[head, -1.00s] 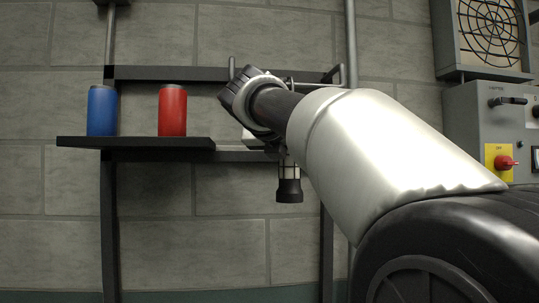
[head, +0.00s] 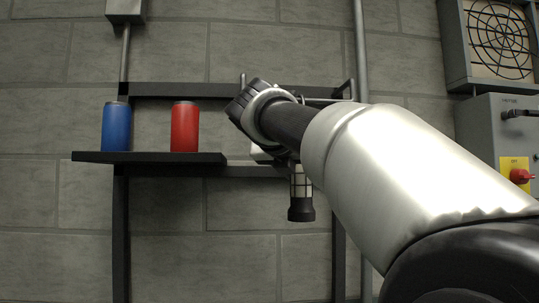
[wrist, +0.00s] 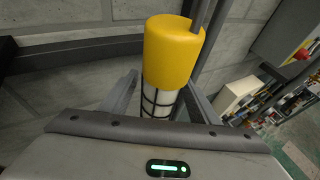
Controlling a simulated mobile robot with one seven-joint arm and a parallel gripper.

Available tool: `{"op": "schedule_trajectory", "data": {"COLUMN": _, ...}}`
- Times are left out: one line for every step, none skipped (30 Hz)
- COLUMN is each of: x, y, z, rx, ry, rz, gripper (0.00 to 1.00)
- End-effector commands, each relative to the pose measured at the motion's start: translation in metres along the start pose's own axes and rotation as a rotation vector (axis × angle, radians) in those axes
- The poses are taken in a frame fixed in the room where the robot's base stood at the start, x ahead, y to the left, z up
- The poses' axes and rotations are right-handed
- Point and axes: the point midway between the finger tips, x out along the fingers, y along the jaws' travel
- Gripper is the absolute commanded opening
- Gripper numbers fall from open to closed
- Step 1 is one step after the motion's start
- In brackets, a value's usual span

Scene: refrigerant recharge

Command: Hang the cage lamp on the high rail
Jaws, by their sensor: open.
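The cage lamp (head: 301,188) hangs upright below my forearm in the head view, with a pale caged body and a black lower end. Its yellow top (wrist: 172,50) and black cage wires show in the wrist view. My gripper (wrist: 160,98) is open, with one finger on each side of the cage. I cannot tell whether the fingers touch it. A thin high rail (head: 325,100) runs in front of the dark frame's upper bar, partly behind my arm. The lamp's upper end is hidden there in the head view, so its contact with the rail cannot be seen.
A dark shelf (head: 150,158) left of my arm holds a blue can (head: 116,127) and a red can (head: 185,127). A grey control box (head: 492,130) with a red knob stands at the right, below a fan grille (head: 500,40). A vertical pipe (head: 361,55) runs behind my arm.

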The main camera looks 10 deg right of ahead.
Motion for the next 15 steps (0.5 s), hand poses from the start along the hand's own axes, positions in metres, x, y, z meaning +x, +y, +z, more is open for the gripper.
{"op": "schedule_trajectory", "data": {"x": -0.010, "y": 0.001, "z": 0.000, "rx": 0.001, "ry": -0.002, "rz": 0.004, "gripper": 0.56}}
{"op": "schedule_trajectory", "data": {"x": -0.017, "y": 0.001, "z": 0.001, "rx": 0.001, "ry": -0.004, "rz": 0.006, "gripper": 0.56}}
{"op": "schedule_trajectory", "data": {"x": -0.026, "y": 0.001, "z": 0.001, "rx": 0.000, "ry": -0.003, "rz": 0.005, "gripper": 0.56}}
{"op": "schedule_trajectory", "data": {"x": -0.033, "y": 0.001, "z": 0.001, "rx": 0.000, "ry": -0.003, "rz": 0.006, "gripper": 0.56}}
{"op": "schedule_trajectory", "data": {"x": -0.041, "y": 0.001, "z": 0.001, "rx": 0.000, "ry": -0.003, "rz": 0.005, "gripper": 0.56}}
{"op": "schedule_trajectory", "data": {"x": -0.051, "y": 0.001, "z": 0.001, "rx": 0.000, "ry": -0.004, "rz": 0.006, "gripper": 0.56}}
{"op": "schedule_trajectory", "data": {"x": -0.058, "y": 0.001, "z": 0.001, "rx": 0.000, "ry": -0.004, "rz": 0.006, "gripper": 0.56}}
{"op": "schedule_trajectory", "data": {"x": -0.066, "y": 0.001, "z": 0.001, "rx": 0.000, "ry": -0.004, "rz": 0.005, "gripper": 0.56}}
{"op": "schedule_trajectory", "data": {"x": -0.076, "y": 0.001, "z": 0.001, "rx": 0.001, "ry": -0.004, "rz": 0.006, "gripper": 0.56}}
{"op": "schedule_trajectory", "data": {"x": -0.084, "y": 0.001, "z": 0.001, "rx": 0.001, "ry": -0.003, "rz": 0.006, "gripper": 0.56}}
{"op": "schedule_trajectory", "data": {"x": -0.091, "y": 0.001, "z": 0.002, "rx": 0.001, "ry": -0.004, "rz": 0.006, "gripper": 0.56}}
{"op": "schedule_trajectory", "data": {"x": -0.101, "y": 0.001, "z": 0.001, "rx": 0.001, "ry": -0.004, "rz": 0.006, "gripper": 0.56}}
{"op": "schedule_trajectory", "data": {"x": -0.107, "y": 0.000, "z": 0.001, "rx": 0.002, "ry": -0.004, "rz": 0.005, "gripper": 0.56}}
{"op": "schedule_trajectory", "data": {"x": -0.114, "y": 0.000, "z": 0.002, "rx": 0.001, "ry": -0.004, "rz": 0.005, "gripper": 0.56}}
{"op": "schedule_trajectory", "data": {"x": -0.122, "y": 0.001, "z": 0.002, "rx": 0.000, "ry": -0.004, "rz": 0.005, "gripper": 0.56}}
